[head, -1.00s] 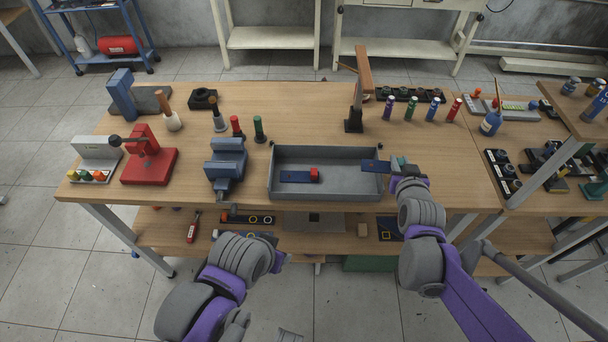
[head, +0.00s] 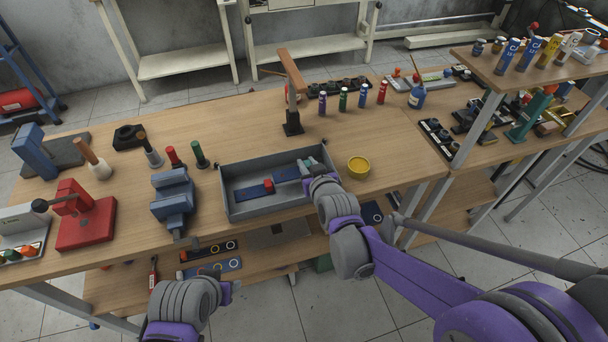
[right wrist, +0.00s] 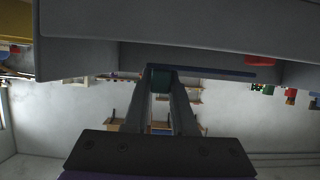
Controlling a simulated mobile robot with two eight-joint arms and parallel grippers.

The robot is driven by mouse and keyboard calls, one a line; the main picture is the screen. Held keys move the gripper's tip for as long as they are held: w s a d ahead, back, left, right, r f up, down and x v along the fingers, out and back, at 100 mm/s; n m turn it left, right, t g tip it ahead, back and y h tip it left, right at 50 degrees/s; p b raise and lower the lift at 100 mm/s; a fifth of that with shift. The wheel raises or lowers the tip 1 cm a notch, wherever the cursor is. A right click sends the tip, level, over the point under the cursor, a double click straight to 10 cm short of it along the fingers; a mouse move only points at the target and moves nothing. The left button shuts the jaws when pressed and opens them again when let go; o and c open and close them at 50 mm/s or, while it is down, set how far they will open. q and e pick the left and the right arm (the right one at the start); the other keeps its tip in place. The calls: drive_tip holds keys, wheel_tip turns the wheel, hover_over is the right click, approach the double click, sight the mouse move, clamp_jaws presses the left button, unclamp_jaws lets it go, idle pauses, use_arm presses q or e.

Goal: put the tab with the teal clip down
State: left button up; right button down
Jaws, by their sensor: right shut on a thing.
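The blue tab with the teal clip (head: 288,174) is at the right part of the grey tray (head: 262,211); I cannot tell whether it touches the tray floor. My right gripper (head: 308,166) is shut on its teal clip, at the tray's right end. The right wrist view shows the fingers closed on the teal clip (right wrist: 161,79), with the blue tab (right wrist: 215,70) level above them. A second blue tab with a red clip (head: 268,185) lies in the tray just left of it. My left gripper (head: 229,289) is low in front of the table, its fingers unclear.
A yellow round tin (head: 358,166) stands right of the tray. A blue vise (head: 172,198) is left of the tray. A wooden-topped post (head: 292,100) and several small bottles stand behind it. Bare table lies between tray and post.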

drive_tip(key=shift+f+b, duration=0.3)
drive_tip(key=shift+f, duration=1.55)
drive_tip(key=shift+f, duration=0.25)
drive_tip(key=c, duration=0.7)
unclamp_jaws()
drive_tip(key=shift+r, duration=0.1)
drive_tip(key=shift+c, duration=0.2)
drive_tip(key=shift+r, duration=0.1)
